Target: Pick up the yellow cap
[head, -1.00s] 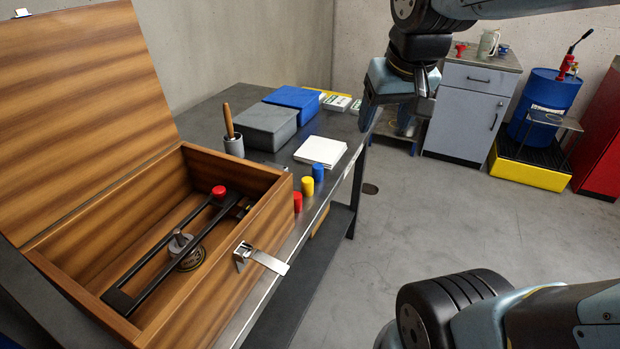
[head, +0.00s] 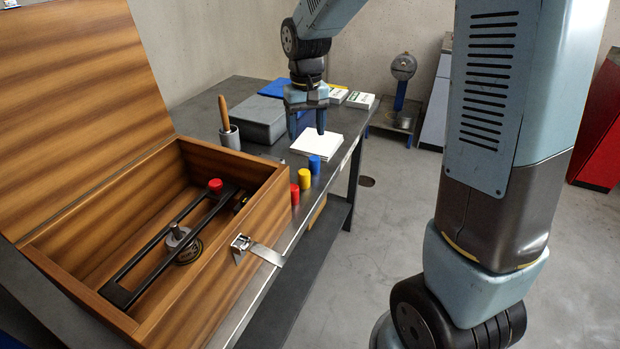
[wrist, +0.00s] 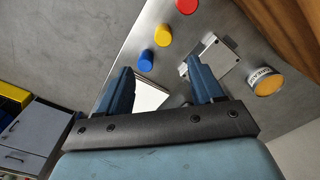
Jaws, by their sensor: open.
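The yellow cap (head: 304,178) stands on the metal table between a red cap (head: 294,193) and a blue cap (head: 314,164), near the table's front edge. In the wrist view the yellow cap (wrist: 163,35) lies beyond the fingertips, with the blue cap (wrist: 146,60) nearer and the red cap (wrist: 187,6) farther off. My gripper (head: 306,132) is open and empty, pointing down above the table by the white sheets, behind the caps in the head view. The wrist view shows its two fingers (wrist: 163,78) spread apart. It touches none of the caps.
An open wooden box (head: 150,290) holds a black frame with a rotor and another red cap (head: 215,185). White sheets (head: 318,143), a grey box (head: 258,120) and a cup with a wooden-handled tool (head: 230,138) stand on the table. The latch (head: 257,250) juts from the box front.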

